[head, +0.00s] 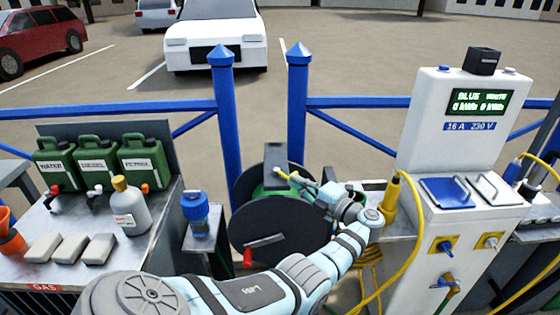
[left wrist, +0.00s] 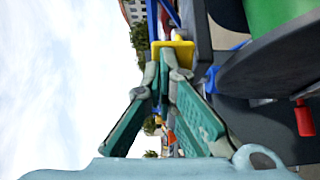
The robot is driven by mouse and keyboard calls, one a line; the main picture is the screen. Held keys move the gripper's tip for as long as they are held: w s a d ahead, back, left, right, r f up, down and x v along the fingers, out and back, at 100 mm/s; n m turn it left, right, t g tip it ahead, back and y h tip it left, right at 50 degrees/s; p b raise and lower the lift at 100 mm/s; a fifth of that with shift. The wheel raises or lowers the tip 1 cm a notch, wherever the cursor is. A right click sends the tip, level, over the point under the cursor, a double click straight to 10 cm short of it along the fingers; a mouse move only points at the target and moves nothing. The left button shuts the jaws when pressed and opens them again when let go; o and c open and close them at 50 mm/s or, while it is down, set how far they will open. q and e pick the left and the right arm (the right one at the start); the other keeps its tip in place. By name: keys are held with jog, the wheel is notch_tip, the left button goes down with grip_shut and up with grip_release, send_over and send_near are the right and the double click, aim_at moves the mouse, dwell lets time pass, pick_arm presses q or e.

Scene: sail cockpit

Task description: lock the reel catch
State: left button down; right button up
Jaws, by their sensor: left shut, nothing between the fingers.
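The reel (head: 262,228) has large dark discs and a green drum. The reel's disc (left wrist: 275,70) shows at the right. My right gripper is out of view.
A red-handled crank (head: 248,257) sticks out at the reel's front. A yellow plug and cable (head: 391,200) hang by the white pedestal (head: 450,130), close to my left wrist. A blue-capped item (head: 196,210) stands left of the reel. Blue railings (head: 226,120) are behind.

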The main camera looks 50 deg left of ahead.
pick_arm(q)
jog(key=shift+s+r, duration=0.15)
jog(key=shift+r, duration=0.15)
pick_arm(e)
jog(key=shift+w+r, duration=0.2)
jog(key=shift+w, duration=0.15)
pick_arm(q)
jog(key=shift+f, duration=0.1)
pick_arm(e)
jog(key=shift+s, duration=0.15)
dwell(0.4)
pick_arm(q)
jog(key=s+d+p, duration=0.3)
jog(key=s+d, duration=0.3)
jog(key=d, duration=0.3)
jog(key=shift+s+d, duration=0.15)
jog(key=shift+d, duration=0.25)
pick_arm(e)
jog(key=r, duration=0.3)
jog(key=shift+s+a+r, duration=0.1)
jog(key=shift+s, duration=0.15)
pick_arm(q)
jog(key=shift+p, duration=0.3)
